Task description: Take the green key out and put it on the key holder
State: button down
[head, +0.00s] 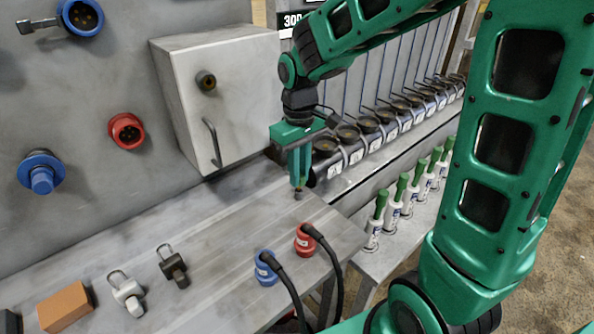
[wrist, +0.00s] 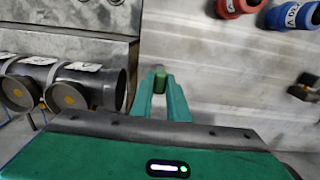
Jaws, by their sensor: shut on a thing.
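My gripper (head: 298,188) points down over the right end of the grey metal bench, next to the row of black cylinders. Its fingers are closed together with a small green piece, apparently the green key (wrist: 159,73), between the tips in the wrist view. In the head view the fingers hide most of it, and only a small dark bit shows under the tips. I cannot tell whether it touches the bench. I cannot make out which thing is the key holder.
A grey cabinet (head: 223,95) with a handle is on the wall. Labelled black cylinders (head: 355,150) line the bench's far right. Red (head: 306,239) and blue (head: 266,268) plugs, padlocks (head: 173,266) and an orange block (head: 65,306) lie on the bench. Green-handled bottles (head: 395,207) stand lower right.

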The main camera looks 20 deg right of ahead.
jog(key=shift+f, duration=1.25)
dwell(0.9)
jog(key=c, duration=1.6)
grip_release()
jog(key=shift+r, duration=0.1)
jog(key=shift+c, duration=0.4)
jog(key=shift+r, duration=3.45)
jog(key=s+d+m, duration=0.5)
jog(key=s+d, duration=0.3)
jog(key=s, duration=0.3)
jog(key=s+d+f+m, duration=0.1)
jog(key=s+d+m, duration=0.4)
jog(key=s+d, duration=0.4)
jog(key=s, duration=0.3)
jog(key=shift+d, duration=0.15)
